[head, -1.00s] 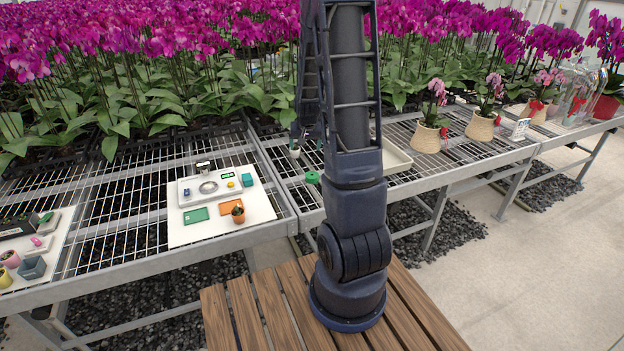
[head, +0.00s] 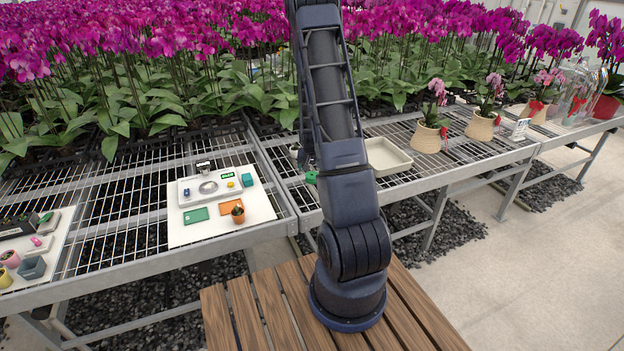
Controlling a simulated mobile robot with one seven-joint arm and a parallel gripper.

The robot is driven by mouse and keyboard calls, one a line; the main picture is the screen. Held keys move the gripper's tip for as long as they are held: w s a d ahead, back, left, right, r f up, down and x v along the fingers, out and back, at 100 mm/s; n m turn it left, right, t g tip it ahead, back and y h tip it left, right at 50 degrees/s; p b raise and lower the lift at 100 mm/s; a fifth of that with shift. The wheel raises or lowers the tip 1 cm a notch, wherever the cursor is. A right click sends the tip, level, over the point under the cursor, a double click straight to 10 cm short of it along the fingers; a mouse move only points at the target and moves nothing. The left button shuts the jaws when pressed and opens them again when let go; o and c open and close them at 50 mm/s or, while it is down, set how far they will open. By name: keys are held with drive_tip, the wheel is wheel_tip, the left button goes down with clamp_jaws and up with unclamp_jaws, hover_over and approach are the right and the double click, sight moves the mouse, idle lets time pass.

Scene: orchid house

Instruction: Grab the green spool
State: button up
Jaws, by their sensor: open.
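A small green thing (head: 311,178), which looks like the green spool, sits on the mesh bench just left of my arm. My arm hides part of it. My gripper (head: 305,162) hangs down as a dark shape at the left edge of my arm, close above the green thing. My arm mostly hides its fingertips, and I cannot tell whether they touch the green thing. I see nothing held.
A white board (head: 218,237) with a green card, an orange card, a small potted cactus and a tray lies to the left. An empty cream tray (head: 388,168) is right of my arm. Potted orchids (head: 427,138) stand further right. Dense orchids fill the back.

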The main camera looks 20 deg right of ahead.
sight(312, 175)
drive_tip(key=shift+w+x, duration=0.2)
drive_tip(key=shift+x, duration=2.95)
drive_tip(key=shift+r, duration=0.1)
drive_tip(key=shift+c, duration=0.4)
drive_tip(key=c, duration=1)
